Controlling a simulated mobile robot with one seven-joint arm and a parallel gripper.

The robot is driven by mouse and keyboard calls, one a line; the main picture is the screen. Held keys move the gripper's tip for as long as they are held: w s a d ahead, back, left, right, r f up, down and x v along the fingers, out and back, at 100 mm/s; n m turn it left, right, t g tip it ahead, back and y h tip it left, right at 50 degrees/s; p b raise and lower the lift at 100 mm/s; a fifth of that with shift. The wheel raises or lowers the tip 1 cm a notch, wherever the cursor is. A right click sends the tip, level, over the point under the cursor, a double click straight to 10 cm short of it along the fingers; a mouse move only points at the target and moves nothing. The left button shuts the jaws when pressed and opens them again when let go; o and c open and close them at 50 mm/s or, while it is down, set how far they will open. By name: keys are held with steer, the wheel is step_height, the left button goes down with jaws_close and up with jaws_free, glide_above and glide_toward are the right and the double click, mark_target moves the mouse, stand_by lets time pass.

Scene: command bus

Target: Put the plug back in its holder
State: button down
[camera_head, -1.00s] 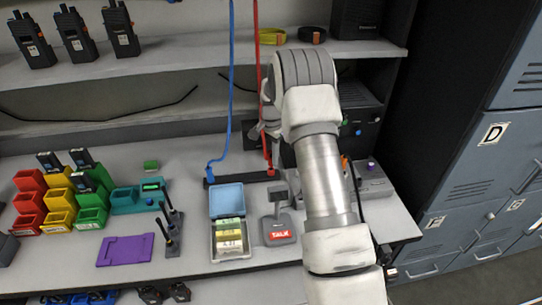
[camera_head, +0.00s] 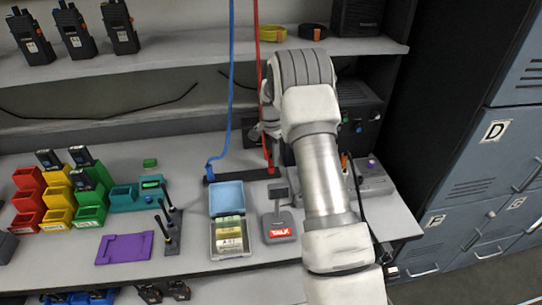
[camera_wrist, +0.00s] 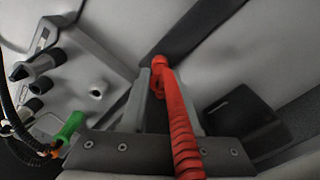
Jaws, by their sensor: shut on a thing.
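A red plug (camera_wrist: 160,63) on a red coiled cable (camera_wrist: 181,130) is between the fingers of my gripper (camera_wrist: 163,75), which is shut on it. In the head view the red cable (camera_head: 257,60) hangs down to the right end of a dark holder bar (camera_head: 240,175). A blue plug (camera_head: 209,166) on a blue cable stands at the bar's left end. In the wrist view the red plug's tip lies against or just above a dark strip (camera_wrist: 195,35); I cannot tell whether it is seated. My arm hides most of the gripper in the head view.
A tray with a blue lid (camera_head: 227,195) and a microphone base marked TALK (camera_head: 279,228) stand in front of the bar. A grey box with knobs (camera_head: 372,180) is at the right, partly behind my arm. Coloured bins (camera_head: 60,215) are at the left. A shelf (camera_head: 190,58) runs above.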

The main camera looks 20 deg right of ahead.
steer(key=shift+f+b, duration=0.3)
steer(key=shift+f, duration=0.25)
stand_by(0.8)
steer(key=c, duration=0.6)
jaws_free()
steer(key=shift+o, duration=0.2)
